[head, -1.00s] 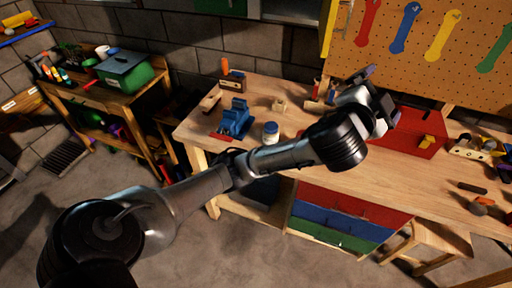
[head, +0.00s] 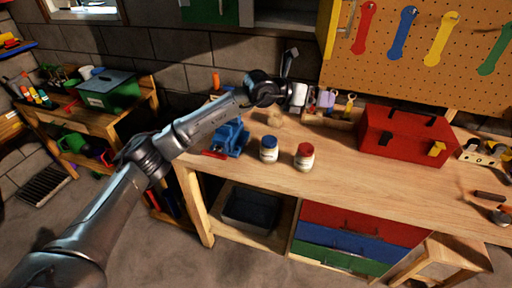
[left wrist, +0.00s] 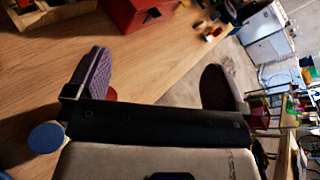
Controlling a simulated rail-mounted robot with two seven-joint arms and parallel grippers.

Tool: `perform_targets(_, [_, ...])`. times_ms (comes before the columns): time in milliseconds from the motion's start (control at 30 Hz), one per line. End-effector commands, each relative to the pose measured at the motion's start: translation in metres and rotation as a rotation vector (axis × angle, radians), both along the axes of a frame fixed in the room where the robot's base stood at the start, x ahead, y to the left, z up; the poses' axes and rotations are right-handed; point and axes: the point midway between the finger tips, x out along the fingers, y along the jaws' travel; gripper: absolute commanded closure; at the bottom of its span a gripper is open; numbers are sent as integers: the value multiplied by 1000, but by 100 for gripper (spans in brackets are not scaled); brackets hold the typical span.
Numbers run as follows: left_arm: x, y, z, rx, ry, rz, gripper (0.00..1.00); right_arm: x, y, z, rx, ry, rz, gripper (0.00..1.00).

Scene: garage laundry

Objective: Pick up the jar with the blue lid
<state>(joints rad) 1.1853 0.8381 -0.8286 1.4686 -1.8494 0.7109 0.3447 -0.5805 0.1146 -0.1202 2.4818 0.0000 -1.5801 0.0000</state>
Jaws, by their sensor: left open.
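The jar with the blue lid (head: 269,149) stands upright on the wooden workbench, beside the blue vise and left of a jar with a red lid (head: 304,157). In the left wrist view its round blue lid (left wrist: 46,137) shows at the lower left, outside the fingers and beside the gripper body. My left gripper (head: 308,92) is above the rear of the bench, behind and right of the jar in the head view. Its two purple-padded fingers (left wrist: 156,80) are spread wide with nothing held between them. A bit of red shows behind one finger. My right gripper is not in view.
A blue vise (head: 230,138) sits left of the jars. The bench top (head: 360,185) in front and right of the jars is clear. A pegboard (head: 430,60) rises behind.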

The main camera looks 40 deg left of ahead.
Motion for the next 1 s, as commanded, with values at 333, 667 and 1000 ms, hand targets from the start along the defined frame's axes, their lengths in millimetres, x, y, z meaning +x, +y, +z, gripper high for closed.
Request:
perform_targets(333, [-37,84,-88,375,578,307,1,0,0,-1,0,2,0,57])
perform_targets(667, [-69,103,-109,410,829,435,1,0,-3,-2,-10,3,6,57])
perform_targets(1000, [-49,108,-159,393,830,446,1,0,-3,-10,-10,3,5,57])
